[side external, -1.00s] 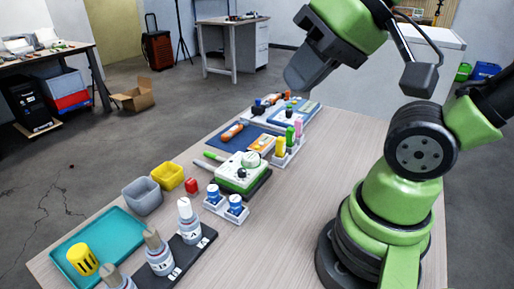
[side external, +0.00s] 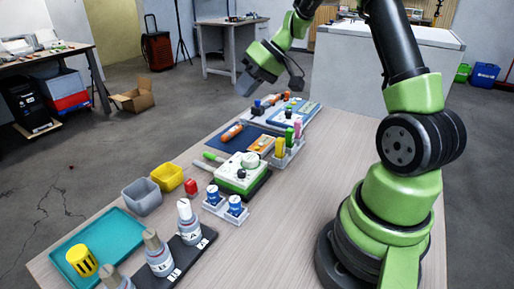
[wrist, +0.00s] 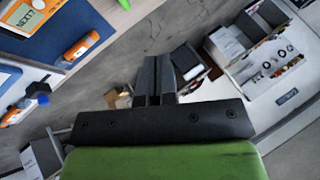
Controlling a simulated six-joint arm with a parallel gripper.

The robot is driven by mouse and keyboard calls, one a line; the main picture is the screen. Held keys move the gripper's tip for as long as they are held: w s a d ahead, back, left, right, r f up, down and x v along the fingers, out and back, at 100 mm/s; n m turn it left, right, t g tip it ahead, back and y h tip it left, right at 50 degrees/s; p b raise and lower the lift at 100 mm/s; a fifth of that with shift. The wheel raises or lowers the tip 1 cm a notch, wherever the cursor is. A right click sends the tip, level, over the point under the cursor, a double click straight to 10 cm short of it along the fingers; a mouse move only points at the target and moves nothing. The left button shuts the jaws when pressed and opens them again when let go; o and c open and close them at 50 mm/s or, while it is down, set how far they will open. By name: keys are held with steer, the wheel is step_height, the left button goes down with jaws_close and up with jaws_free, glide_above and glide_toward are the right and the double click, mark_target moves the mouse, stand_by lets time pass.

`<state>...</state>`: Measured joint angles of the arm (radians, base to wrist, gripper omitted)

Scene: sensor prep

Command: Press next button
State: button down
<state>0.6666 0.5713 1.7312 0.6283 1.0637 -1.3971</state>
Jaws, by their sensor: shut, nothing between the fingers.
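My gripper (side external: 246,84) is up in the air past the far end of the table in the side view. Its fingers (wrist: 157,76) are shut and empty in the wrist view, over the floor. No button marked "next" can be made out. An orange device with a small display (side external: 262,143) lies on the blue mat (side external: 221,141); it shows at the top left of the wrist view (wrist: 22,14), its text too small to read surely. A small dark blue knob-like part (side external: 257,108) sits at the far end, also in the wrist view (wrist: 42,98).
A green and white instrument (side external: 240,173) stands mid-table, with blue-capped vials (side external: 235,205) beside it. Orange-handled tools (side external: 232,131) and upright coloured markers (side external: 289,136) are near the mat. Bottles (side external: 159,253) and a teal tray (side external: 112,237) are at the near end. The table's right side is clear.

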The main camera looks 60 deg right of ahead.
steer(key=t, duration=0.1)
glide_above(258, 146)
steer(key=a, duration=0.1)
step_height(258, 146, down, 7)
steer(key=shift+s, duration=0.3)
steer(key=shift+f, duration=4.4)
steer(key=shift+f, duration=0.4)
